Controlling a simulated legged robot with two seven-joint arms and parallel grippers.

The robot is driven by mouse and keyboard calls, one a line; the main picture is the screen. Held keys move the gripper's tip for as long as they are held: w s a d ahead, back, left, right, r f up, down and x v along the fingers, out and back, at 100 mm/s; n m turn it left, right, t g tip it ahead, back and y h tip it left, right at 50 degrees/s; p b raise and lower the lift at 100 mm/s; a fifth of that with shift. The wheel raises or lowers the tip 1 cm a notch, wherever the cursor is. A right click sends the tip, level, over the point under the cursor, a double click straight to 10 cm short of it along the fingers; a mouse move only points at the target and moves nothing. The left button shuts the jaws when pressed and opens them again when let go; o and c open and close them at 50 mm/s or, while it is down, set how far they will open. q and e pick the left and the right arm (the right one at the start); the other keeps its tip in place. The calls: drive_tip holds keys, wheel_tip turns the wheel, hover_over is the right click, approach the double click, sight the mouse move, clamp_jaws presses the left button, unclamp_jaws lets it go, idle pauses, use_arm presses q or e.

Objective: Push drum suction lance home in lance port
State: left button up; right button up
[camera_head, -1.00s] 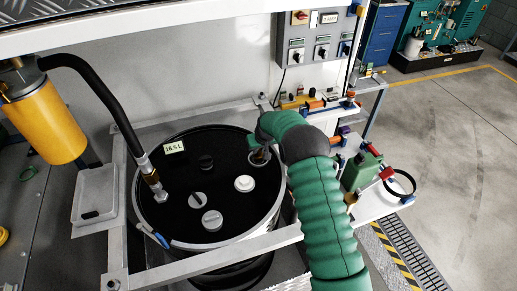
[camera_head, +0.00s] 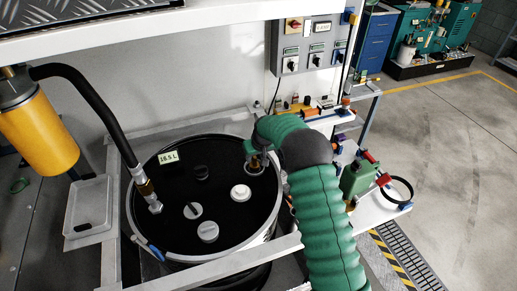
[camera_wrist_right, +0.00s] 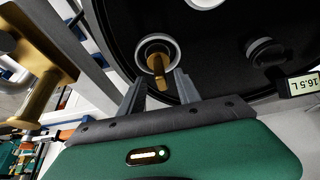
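The black drum (camera_head: 225,222) stands in a pale frame, with a "16.5 L" label on its lid. A brass-coloured piece, apparently the top of the suction lance (camera_wrist_right: 158,68), sits in a pale-ringed port (camera_wrist_right: 146,45) near the lid's edge. How deep it sits I cannot tell. My right gripper (camera_wrist_right: 158,82) reaches down to this port. Its two fingers are apart on either side of the brass piece, with visible gaps. In the head view my right gripper (camera_head: 254,158) largely covers the port. My left gripper is not in view.
A black hose (camera_head: 103,115) runs from a yellow cylinder (camera_head: 38,130) to a metal fitting on the lid's left. White and grey caps (camera_head: 240,192) stand on the lid. A frame rail (camera_head: 220,265) crosses in front. A control box (camera_head: 308,45) hangs behind; a cluttered side shelf stands right.

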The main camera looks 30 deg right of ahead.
drive_tip(key=b+v, duration=0.1)
drive_tip(key=v, duration=1.2)
drive_tip(key=shift+s+b, duration=0.2)
drive_tip(key=shift+b, duration=0.2)
drive_tip(key=shift+r, duration=0.15)
drive_tip(key=s+a+f+n, duration=0.1)
drive_tip(key=s+a+f, duration=0.2)
drive_tip(key=s+a, duration=0.4)
drive_tip(key=s+a+f+n+g, duration=0.1)
drive_tip(key=s+a+f, duration=0.1)
drive_tip(key=s+a, duration=0.4)
drive_tip(key=s+a+f+y, duration=0.1)
drive_tip(key=s+a+f, duration=0.2)
drive_tip(key=s+a, duration=0.4)
drive_tip(key=shift+s+a+f+n+g, duration=0.1)
drive_tip(key=shift+s+n+g, duration=0.05)
drive_tip(key=shift+s, duration=0.7)
drive_tip(key=shift+s+a+f+n+g, duration=0.1)
drive_tip(key=shift+s+f, duration=0.05)
drive_tip(key=shift+s, duration=0.7)
drive_tip(key=shift+s+a+f+n+g, duration=0.1)
drive_tip(key=shift+s+n+g, duration=0.05)
drive_tip(key=shift+s, duration=0.7)
drive_tip(key=shift+s+f, duration=0.15)
drive_tip(key=shift+s, duration=0.15)
drive_tip(key=shift+w+d+f, duration=0.1)
drive_tip(key=shift+w+d, duration=0.1)
drive_tip(key=shift+d, duration=0.1)
drive_tip(key=shift+a, duration=0.2)
